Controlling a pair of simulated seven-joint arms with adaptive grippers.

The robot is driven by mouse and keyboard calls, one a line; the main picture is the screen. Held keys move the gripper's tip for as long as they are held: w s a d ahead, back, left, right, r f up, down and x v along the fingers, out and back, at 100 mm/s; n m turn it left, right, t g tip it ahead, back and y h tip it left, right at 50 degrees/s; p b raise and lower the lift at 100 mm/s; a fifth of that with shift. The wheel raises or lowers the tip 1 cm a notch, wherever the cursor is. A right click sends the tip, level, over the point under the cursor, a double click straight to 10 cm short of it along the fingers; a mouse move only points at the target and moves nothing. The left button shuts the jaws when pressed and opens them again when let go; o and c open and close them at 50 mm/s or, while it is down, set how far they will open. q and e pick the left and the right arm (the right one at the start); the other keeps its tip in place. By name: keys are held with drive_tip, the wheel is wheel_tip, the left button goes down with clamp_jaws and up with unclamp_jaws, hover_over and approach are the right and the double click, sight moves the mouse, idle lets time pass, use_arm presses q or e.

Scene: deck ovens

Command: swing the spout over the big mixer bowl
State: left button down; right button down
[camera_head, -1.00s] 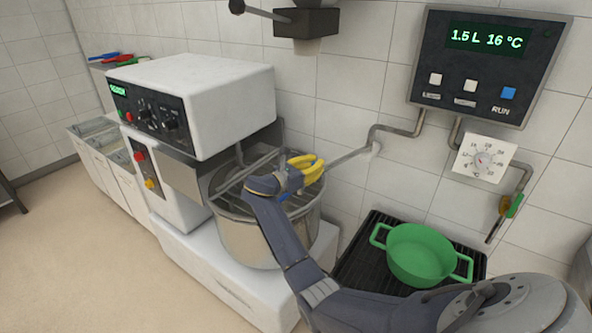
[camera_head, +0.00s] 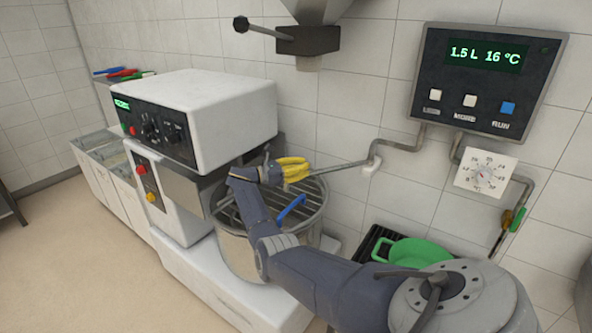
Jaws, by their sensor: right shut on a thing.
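The metal spout (camera_head: 338,165) runs left from its wall bracket to my right gripper. My right gripper (camera_head: 292,170), with yellow fingers, is shut on the spout above the back part of the big mixer bowl (camera_head: 238,245). The spout's far end is hidden behind the gripper, so I cannot tell exactly where its outlet is. The steel bowl has a wire guard (camera_head: 312,195) over its top, and my forearm hides part of its front. A blue bar (camera_head: 290,209) shows just below the gripper, over the guard. My left gripper is not in view.
The white mixer head (camera_head: 205,105) stands close left of the gripper. A water panel (camera_head: 487,80) reads 1.5 L and 16 °C. A green pot (camera_head: 415,250) sits on a black grate behind my arm. A hopper outlet (camera_head: 308,42) hangs above.

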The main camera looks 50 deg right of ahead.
drive_tip(key=shift+w+d+r, duration=0.2)
drive_tip(key=shift+w+r, duration=0.05)
drive_tip(key=shift+r, duration=0.4)
drive_tip(key=c, duration=1.5)
unclamp_jaws()
drive_tip(key=shift+s, duration=0.1)
drive_tip(key=o, duration=0.4)
drive_tip(key=shift+a+f, duration=0.1)
drive_tip(key=shift+f, duration=0.1)
drive_tip(key=shift+a+f, duration=0.1)
drive_tip(key=shift+a, duration=0.15)
drive_tip(key=v, duration=1.1)
drive_tip(key=shift+w+a, duration=0.15)
drive_tip(key=shift+w, duration=0.2)
